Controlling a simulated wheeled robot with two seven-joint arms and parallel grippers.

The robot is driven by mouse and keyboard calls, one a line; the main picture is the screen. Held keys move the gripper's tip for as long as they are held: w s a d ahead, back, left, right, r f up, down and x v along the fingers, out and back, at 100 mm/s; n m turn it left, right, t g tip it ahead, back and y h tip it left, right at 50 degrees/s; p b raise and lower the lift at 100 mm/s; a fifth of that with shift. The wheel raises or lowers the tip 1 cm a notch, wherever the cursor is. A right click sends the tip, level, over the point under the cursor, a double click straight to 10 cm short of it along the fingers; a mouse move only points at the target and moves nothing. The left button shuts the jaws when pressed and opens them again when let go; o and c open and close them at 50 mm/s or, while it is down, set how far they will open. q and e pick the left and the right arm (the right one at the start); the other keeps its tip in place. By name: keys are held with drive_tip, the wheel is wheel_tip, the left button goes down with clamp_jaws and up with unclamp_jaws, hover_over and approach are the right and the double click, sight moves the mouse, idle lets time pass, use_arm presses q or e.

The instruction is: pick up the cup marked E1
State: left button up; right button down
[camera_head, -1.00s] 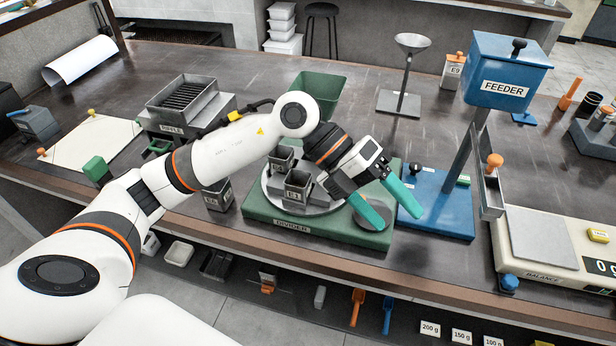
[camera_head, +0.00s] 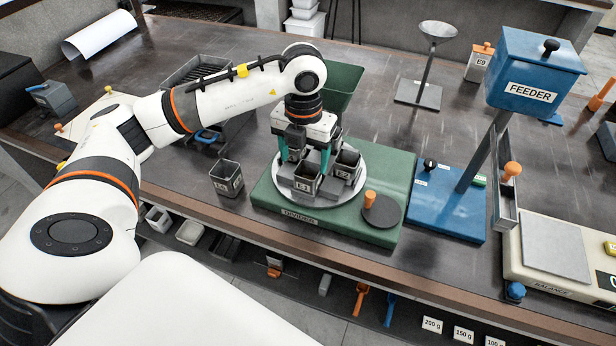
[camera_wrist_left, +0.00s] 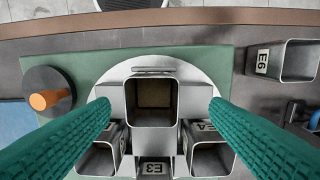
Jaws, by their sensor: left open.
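The cup marked E1 (camera_head: 306,183) is a small square grey metal cup. It stands upright at the front of the round plate on the green divider (camera_head: 262,196). My left gripper (camera_head: 303,160) points down over it, open, with teal fingers on either side. In the left wrist view the open cup (camera_wrist_left: 152,101), by its place E1, lies centred between the spread fingers (camera_wrist_left: 158,108). Its label is hidden there. I cannot tell whether the fingers touch it. My right gripper is not in view.
Other cups crowd the plate, including E2 (camera_head: 347,166) at right and E3 (camera_wrist_left: 155,167) behind. Cup E6 (camera_wrist_left: 285,62) stands off the divider, at left in the head view (camera_head: 226,180). An orange-knobbed dark disc (camera_head: 381,212) and the blue feeder (camera_head: 530,80) are to the right.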

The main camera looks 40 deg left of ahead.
sight(308, 172)
use_arm(q)
drive_tip(key=f, duration=0.1)
drive_tip(key=f+p, duration=0.1)
drive_tip(key=f, duration=0.1)
drive_tip(key=f+p, duration=0.1)
drive_tip(key=shift+w+d+f, duration=0.15)
drive_tip(key=shift+d+f, duration=0.05)
drive_tip(key=shift+d, duration=0.15)
drive_tip(key=shift+f, duration=0.35)
drive_tip(key=c, duration=1.1)
drive_tip(key=shift+r, duration=0.15)
